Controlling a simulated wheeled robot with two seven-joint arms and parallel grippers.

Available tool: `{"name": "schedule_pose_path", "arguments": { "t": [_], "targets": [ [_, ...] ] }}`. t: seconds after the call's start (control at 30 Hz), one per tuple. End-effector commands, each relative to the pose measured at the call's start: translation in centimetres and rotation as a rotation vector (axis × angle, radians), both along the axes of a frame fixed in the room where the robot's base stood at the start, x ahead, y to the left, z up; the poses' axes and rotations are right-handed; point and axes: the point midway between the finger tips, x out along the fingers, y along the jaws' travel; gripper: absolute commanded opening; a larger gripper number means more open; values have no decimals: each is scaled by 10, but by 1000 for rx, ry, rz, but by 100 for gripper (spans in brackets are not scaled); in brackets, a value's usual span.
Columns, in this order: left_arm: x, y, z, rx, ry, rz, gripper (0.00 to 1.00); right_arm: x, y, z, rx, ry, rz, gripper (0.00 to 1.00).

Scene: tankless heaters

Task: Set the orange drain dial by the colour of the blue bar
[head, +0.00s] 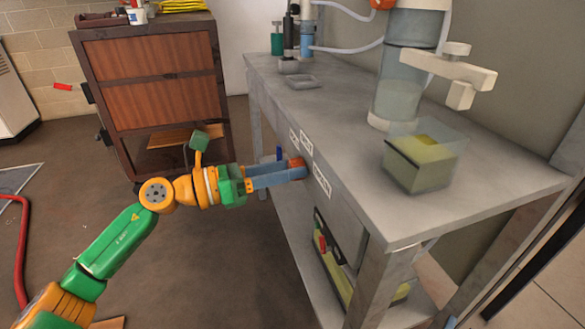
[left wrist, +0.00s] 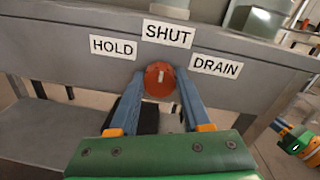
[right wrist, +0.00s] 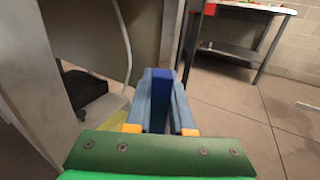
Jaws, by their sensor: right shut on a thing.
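The orange drain dial (left wrist: 160,78) is on the front of the grey bench, below the SHUT label (left wrist: 167,34). The HOLD label (left wrist: 114,47) is to its left and the DRAIN label (left wrist: 216,66) to its right. The dial's pale mark stands about upright, towards SHUT. My left gripper (left wrist: 160,88) is open, one finger on each side of the dial; contact is unclear. The head view shows this gripper (head: 288,173) at the dial (head: 298,168). In the right wrist view, my right gripper (right wrist: 160,90) is shut on the blue bar (right wrist: 162,92).
On the bench top (head: 335,125) stand a clear cylinder (head: 402,85), a clear box of yellow-green liquid (head: 425,160) and a small grey tray (head: 302,82). A wooden cabinet (head: 150,75) stands behind my left arm. The right wrist view shows open floor (right wrist: 235,110) and another table (right wrist: 240,50).

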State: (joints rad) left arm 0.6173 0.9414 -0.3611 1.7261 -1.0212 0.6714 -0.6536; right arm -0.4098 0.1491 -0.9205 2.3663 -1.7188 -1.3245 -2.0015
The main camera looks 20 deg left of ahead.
Motion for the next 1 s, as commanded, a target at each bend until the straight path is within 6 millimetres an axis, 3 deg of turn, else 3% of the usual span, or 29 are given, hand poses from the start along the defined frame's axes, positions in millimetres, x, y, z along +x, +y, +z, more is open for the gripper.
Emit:
{"name": "schedule_pose_path", "arguments": {
  "t": [0.37, 1.0],
  "targets": [
    [0, 1, 3, -26, 38, 1, 0, 0, 0, 8, 0, 0, 0, 0],
    [2, 2, 6, -326, 483, 3, 0, 0, 0, 74, 0, 0, 0, 0]
  ]
}}
